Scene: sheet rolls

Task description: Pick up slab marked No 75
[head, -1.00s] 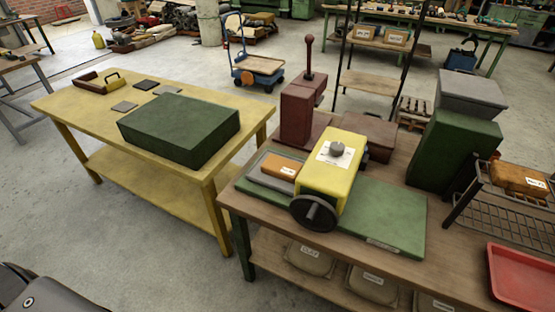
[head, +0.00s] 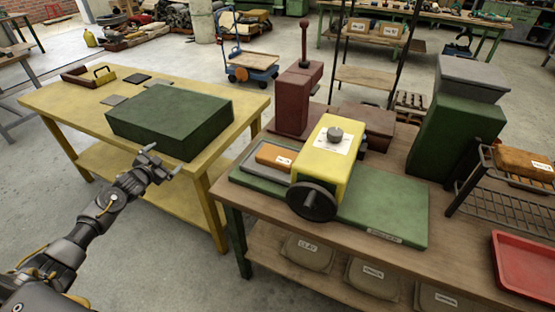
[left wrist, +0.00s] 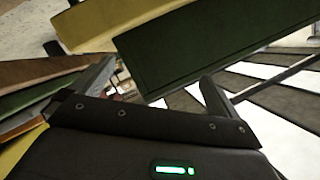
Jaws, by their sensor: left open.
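An orange-brown slab (head: 278,155) with a small white label lies on a grey tray (head: 249,162) at the left side of the yellow roller machine (head: 331,152). A second orange-brown slab (head: 524,163) with a white label lies on the wire rack (head: 487,178) at the right. Both labels are too small to read surely. My left gripper (head: 163,161) is open and empty, in front of the yellow table's near edge, left of the machine and apart from both slabs. Its fingers also show in the left wrist view (left wrist: 155,88). My right gripper is out of view.
A large dark green block (head: 172,120) lies on the yellow table (head: 62,112), near my left gripper. A black handwheel (head: 312,201) sticks out at the machine's front. A red tray (head: 524,262) lies at the right. A floor gap separates the table and the brown bench (head: 262,217).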

